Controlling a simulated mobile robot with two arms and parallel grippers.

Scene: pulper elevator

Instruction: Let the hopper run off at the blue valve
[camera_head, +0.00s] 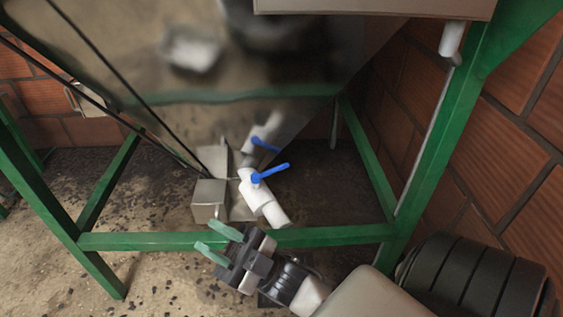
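The hopper (230,110) is a shiny steel funnel that narrows downward in the middle of the view. A white outlet pipe (262,199) sticks out at its lower end, slanting down to the right. The blue valve handle (271,173) sits on top of this pipe and points to the right and slightly up. A mirrored blue handle and white pipe show in the steel above it. My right gripper (206,237) is below and left of the valve, apart from it. Its two pale green fingers are spread with nothing seen between them. My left gripper is not in view.
A green steel frame stands around the hopper, with a low crossbar (335,235) near my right gripper. A grey metal box (208,200) sits left of the pipe. A brick wall (520,110) closes the right side. Bare, speckled floor (50,240) lies at the left.

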